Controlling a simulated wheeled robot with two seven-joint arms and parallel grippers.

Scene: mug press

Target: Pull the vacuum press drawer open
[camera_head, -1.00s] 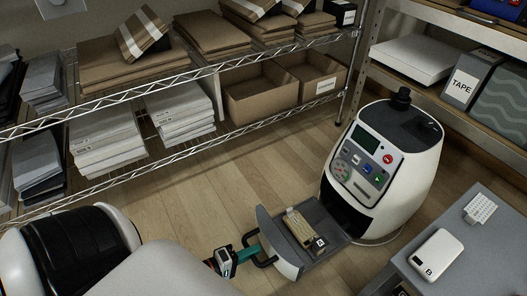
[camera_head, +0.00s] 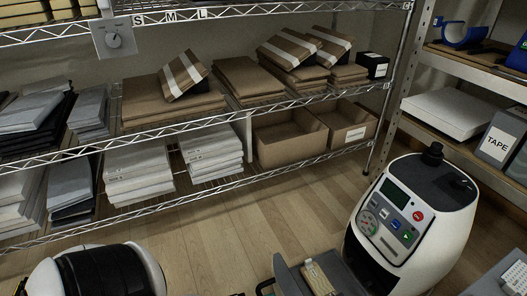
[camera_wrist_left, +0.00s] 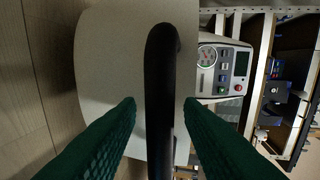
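The vacuum press (camera_head: 415,215) is a white rounded machine with a dark top and a control panel, standing on the floor at the right of the head view. Its grey drawer (camera_head: 289,274) sticks out from the front, cut off by the bottom edge. Part of its black handle (camera_head: 266,285) shows there. In the left wrist view the black handle bar (camera_wrist_left: 160,100) runs upright before the pale drawer front (camera_wrist_left: 108,60). My left gripper's green fingers (camera_wrist_left: 160,103) stand either side of the bar, open, with gaps visible. My right gripper is in neither view.
A tan piece (camera_head: 318,277) lies in the drawer. A wire shelf (camera_head: 215,195) with packages and cardboard boxes spans the back. Another shelf (camera_head: 450,130) stands behind the press. Bare wooden floor (camera_head: 225,235) lies between the shelf and the drawer.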

